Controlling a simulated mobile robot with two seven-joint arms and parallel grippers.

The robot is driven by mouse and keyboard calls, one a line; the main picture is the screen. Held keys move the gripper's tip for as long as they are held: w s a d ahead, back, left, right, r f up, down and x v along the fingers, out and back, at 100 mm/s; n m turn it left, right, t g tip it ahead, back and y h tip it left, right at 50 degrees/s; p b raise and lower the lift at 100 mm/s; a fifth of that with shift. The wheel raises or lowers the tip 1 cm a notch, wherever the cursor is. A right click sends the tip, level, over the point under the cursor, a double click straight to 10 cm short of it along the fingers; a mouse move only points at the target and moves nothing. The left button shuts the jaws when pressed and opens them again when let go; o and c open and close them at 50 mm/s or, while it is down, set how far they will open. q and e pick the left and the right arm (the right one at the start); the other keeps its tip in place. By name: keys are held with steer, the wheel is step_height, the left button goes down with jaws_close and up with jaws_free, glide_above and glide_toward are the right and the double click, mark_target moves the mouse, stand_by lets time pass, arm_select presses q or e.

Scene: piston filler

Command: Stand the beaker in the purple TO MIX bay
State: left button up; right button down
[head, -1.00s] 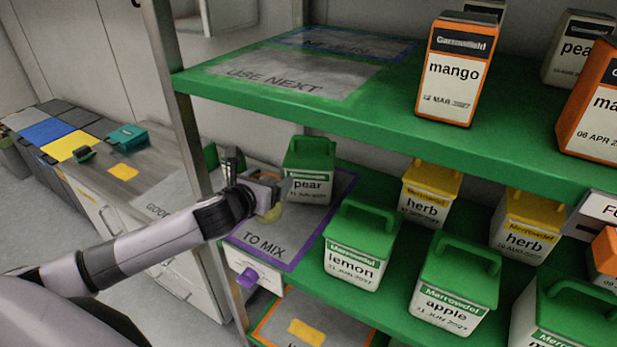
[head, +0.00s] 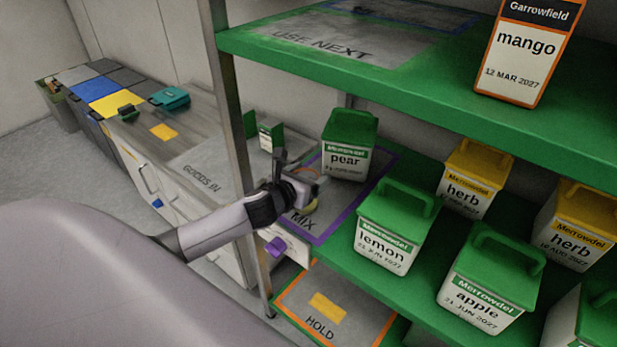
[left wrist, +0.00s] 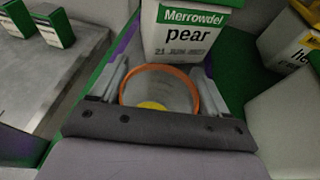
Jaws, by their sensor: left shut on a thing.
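The beaker (left wrist: 160,90) is clear with an orange rim and something yellow in its bottom. In the left wrist view it sits between the two fingers of my left gripper (left wrist: 162,76), which is shut on it. In the head view my left gripper (head: 303,186) largely hides the beaker (head: 312,206). It is over the front part of the purple-outlined TO MIX bay (head: 337,203), in front of the pear carton. I cannot tell whether its base touches the bay. My right gripper is not in view.
The green-lidded pear carton (head: 345,160) stands at the back of the bay, close beyond the beaker. The lemon carton (head: 387,245) stands right of the bay.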

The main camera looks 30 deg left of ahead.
arm_select(q)
steer(key=shift+r, duration=0.15)
steer(key=o, duration=1.1)
steer(key=a+v, duration=0.1)
steer(key=v, duration=1.1)
steer(key=s+d+f+n+g+h, duration=0.1)
steer(key=s+d+f+n, duration=0.6)
steer(key=n, duration=0.9)
steer(key=s+d+f+n+g+h, duration=0.2)
steer(key=s+d+f+n, duration=0.5)
steer(key=n, duration=1)
steer(key=shift+s+d+f+g+p, duration=0.4)
steer(key=shift+s+f+g, duration=0.2)
steer(key=shift+f, duration=0.15)
